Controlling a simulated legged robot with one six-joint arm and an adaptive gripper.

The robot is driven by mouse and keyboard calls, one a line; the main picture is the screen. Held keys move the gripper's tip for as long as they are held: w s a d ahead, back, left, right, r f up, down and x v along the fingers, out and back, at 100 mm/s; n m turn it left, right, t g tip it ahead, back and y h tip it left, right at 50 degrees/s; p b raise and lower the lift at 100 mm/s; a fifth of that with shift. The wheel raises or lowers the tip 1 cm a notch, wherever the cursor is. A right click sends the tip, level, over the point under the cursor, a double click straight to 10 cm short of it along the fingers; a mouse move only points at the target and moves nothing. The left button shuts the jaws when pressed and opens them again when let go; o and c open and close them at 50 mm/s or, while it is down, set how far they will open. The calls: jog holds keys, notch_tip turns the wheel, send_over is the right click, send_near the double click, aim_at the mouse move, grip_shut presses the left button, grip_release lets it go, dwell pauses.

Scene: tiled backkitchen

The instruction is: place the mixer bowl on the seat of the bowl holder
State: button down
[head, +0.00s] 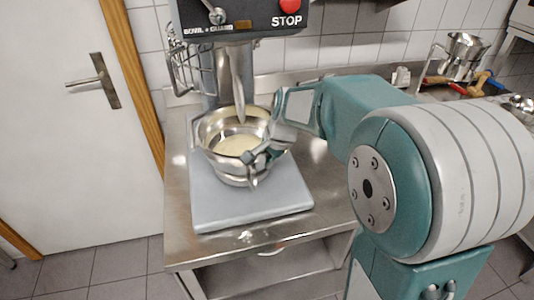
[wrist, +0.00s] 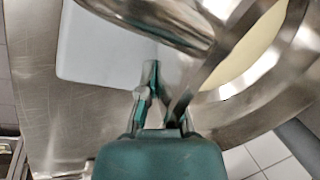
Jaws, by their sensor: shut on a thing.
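The steel mixer bowl (head: 205,134), with pale cream-coloured contents, is under the mixer head, around the hanging tool (head: 238,82). My gripper (head: 262,156) is at the bowl's front right side, shut on it. In the wrist view my gripper's fingers (wrist: 160,100) are closed at the bowl's steel wall (wrist: 262,72), with the pale contents beyond. The bowl holder cannot be told apart clearly from the steel under and behind the bowl. I cannot tell whether the bowl touches its seat.
The mixer's grey base plate (head: 255,207) lies on a steel table (head: 180,245). A wire guard (head: 183,72) hangs at the mixer's left. A steel jug (head: 463,55) and wooden-handled tools (head: 481,83) are at the back right. A white door (head: 55,150) is at the left.

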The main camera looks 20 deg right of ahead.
jog(key=shift+w+r, duration=0.1)
jog(key=c, duration=1)
grip_release()
jog(key=shift+o, duration=1)
jog(key=shift+a, duration=0.25)
jog(key=shift+d+r, duration=0.2)
jog(key=shift+r, duration=0.05)
jog(key=s+v, duration=0.1)
jog(key=v, duration=0.6)
jog(key=s+n+t+h, duration=0.2)
jog(key=s+n, duration=0.9)
jog(key=s, duration=0.9)
jog(key=shift+s+a+t, duration=0.3)
jog(key=shift+s, duration=0.05)
